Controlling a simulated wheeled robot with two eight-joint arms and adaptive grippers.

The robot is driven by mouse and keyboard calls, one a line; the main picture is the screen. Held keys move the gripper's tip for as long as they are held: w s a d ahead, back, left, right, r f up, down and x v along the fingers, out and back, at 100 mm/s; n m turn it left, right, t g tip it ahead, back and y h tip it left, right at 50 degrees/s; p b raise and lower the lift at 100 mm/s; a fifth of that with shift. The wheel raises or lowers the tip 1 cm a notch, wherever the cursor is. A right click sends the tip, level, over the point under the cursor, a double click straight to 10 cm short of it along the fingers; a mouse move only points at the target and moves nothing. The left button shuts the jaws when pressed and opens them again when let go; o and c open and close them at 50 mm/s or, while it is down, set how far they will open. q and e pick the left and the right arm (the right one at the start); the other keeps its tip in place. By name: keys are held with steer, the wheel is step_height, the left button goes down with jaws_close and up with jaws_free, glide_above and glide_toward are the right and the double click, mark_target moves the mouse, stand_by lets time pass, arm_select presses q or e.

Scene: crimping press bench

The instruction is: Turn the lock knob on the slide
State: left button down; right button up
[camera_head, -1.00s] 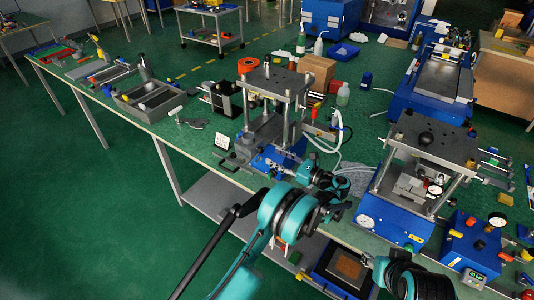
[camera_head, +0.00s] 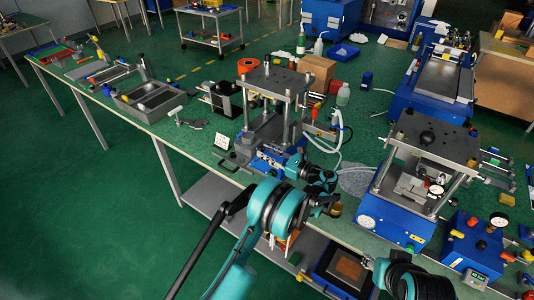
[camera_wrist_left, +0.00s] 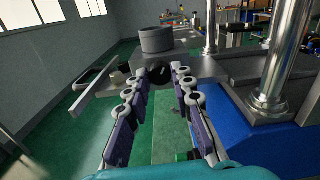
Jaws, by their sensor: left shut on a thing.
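The press with the slide (camera_head: 243,150) stands at the middle of the bench, on a blue base with a dark top plate on steel columns. My left gripper (camera_head: 300,165) reaches its front right corner. In the left wrist view, a small dark knob (camera_wrist_left: 158,75) sits at the end of the grey slide plate, below a grey cylinder (camera_wrist_left: 156,39). My left gripper (camera_wrist_left: 161,77) has its two fingers on either side of this knob and is shut on it. The knob's lower part is hard to see.
A second press (camera_head: 432,140) with a gauge stands to the right. Grey trays (camera_head: 150,102) lie farther left on the bench. White hoses (camera_head: 335,135) run beside the first press. Open floor lies left of the bench.

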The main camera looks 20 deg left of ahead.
arm_select(q)
steer(key=n+b, duration=0.1)
steer(key=n, duration=0.1)
steer(key=shift+f+n, duration=0.1)
steer(key=shift+n, duration=0.2)
steer(key=shift+n+b, duration=0.75)
steer(key=shift+n, duration=0.85)
steer(key=c, duration=1.3)
jaws_free()
steer(key=v, duration=1.2)
